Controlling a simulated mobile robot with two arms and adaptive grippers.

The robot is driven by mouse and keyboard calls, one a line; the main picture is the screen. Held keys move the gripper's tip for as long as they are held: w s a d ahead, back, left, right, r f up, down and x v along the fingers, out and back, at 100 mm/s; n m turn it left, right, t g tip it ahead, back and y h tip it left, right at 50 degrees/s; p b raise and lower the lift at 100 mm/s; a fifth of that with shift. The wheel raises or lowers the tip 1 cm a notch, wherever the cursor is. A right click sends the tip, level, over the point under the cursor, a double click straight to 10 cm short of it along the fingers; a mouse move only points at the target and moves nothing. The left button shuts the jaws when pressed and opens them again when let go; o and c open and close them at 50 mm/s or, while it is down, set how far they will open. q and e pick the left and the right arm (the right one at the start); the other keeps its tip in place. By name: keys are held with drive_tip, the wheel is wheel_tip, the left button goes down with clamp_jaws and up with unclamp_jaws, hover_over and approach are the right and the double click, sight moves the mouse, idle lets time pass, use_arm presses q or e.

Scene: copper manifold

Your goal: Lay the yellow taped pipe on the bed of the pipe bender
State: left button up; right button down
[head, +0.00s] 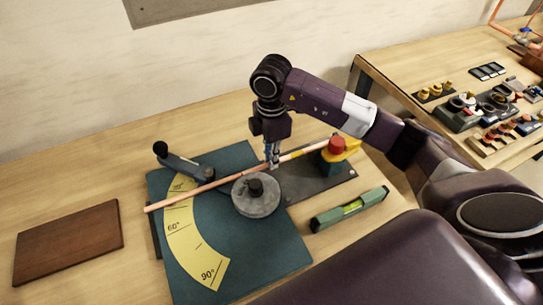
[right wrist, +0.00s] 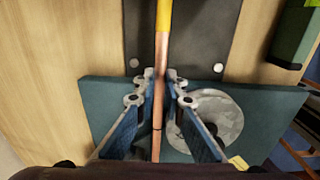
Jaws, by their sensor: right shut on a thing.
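The copper pipe (head: 215,185) with yellow tape (head: 305,151) lies slantwise over the pipe bender (head: 245,258). The bender has a teal plate, a yellow angle scale, a grey round die (head: 262,203) and a dark bed plate (head: 318,187). My right gripper (head: 273,163) points down and is shut on the pipe just beside the tape. In the right wrist view its fingertips (right wrist: 160,80) pinch the copper part, with the yellow tape (right wrist: 163,18) beyond. The pipe runs along the die's edge; whether it touches the bed is unclear. My left gripper is not in view.
A red-knobbed yellow clamp (head: 337,147) stands at the bed's far end. A black-knobbed lever (head: 180,163) is at the back left. A green level (head: 350,208) lies right of the bender, a brown board (head: 68,241) left. A second table (head: 455,82) holds tools and parts.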

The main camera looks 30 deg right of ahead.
drive_tip(key=shift+d, duration=0.65)
idle(0.4)
drive_tip(key=c, duration=1.9)
unclamp_jaws()
drive_tip(key=shift+c, duration=0.2)
drive_tip(key=shift+o, duration=0.7)
drive_tip(key=shift+o, duration=1)
drive_tip(key=shift+r, duration=0.15)
drive_tip(key=shift+r+p, duration=2.55)
drive_tip(key=shift+r, duration=0.85)
drive_tip(key=shift+s+f, duration=0.1)
drive_tip(key=shift+s, duration=0.05)
